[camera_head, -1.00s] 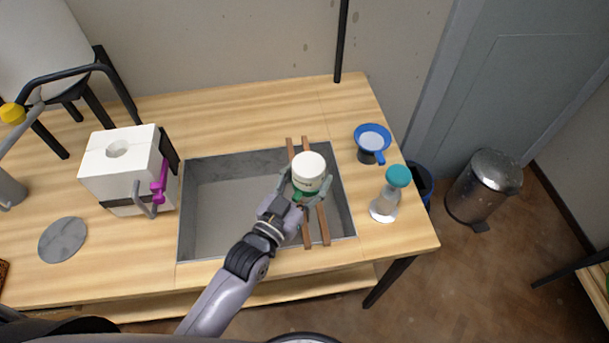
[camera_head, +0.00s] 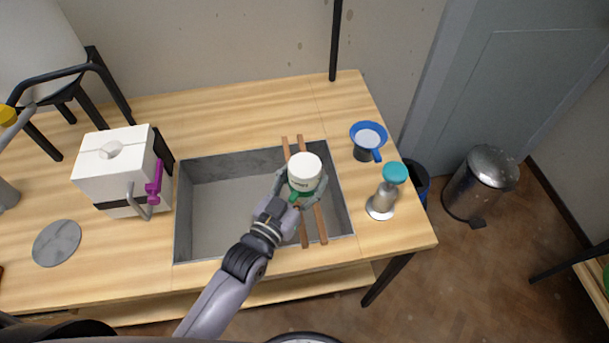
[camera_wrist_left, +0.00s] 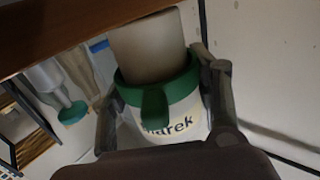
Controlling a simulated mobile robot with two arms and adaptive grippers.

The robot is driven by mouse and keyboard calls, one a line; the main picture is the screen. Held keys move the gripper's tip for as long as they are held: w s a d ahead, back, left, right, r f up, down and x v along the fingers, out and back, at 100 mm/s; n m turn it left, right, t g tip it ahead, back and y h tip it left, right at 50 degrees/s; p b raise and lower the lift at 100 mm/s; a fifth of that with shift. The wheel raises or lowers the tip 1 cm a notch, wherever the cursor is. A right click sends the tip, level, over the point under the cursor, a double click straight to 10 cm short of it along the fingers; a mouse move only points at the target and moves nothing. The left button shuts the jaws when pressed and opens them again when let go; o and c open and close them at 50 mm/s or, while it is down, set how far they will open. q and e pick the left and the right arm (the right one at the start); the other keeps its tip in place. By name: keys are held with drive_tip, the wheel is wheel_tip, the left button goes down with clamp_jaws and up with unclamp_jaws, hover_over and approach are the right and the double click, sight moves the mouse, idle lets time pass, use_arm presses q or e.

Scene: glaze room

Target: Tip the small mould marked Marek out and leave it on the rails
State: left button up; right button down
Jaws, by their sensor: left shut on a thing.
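The small mould (camera_head: 306,165) is white with a green band and a green tab. My left gripper (camera_head: 300,190) is shut around it, over the wooden rails (camera_head: 307,235) on the grey trough (camera_head: 215,165). In the left wrist view the mould (camera_wrist_left: 150,122) carries dark lettering, partly covered, ending "arek". The surroundings in that view are inverted while the lettering reads upright, so the mould is upside down. A beige-grey column (camera_wrist_left: 147,45) extends below the green band; I cannot tell whether it is slip. Contact with the rails is hidden. My right gripper is out of view.
Left are a white block (camera_head: 110,165) with a purple clamp (camera_head: 154,183) and a grey disc (camera_head: 57,243). The trough's left part is empty.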

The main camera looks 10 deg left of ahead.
use_arm(q)
drive_tip(key=shift+f, duration=0.1)
drive_tip(key=o, duration=1.4)
drive_tip(key=shift+o, duration=1.3)
drive_tip(key=shift+f, duration=0.1)
wheel_tip(320, 180, up, 10)
drive_tip(key=shift+r, duration=0.1)
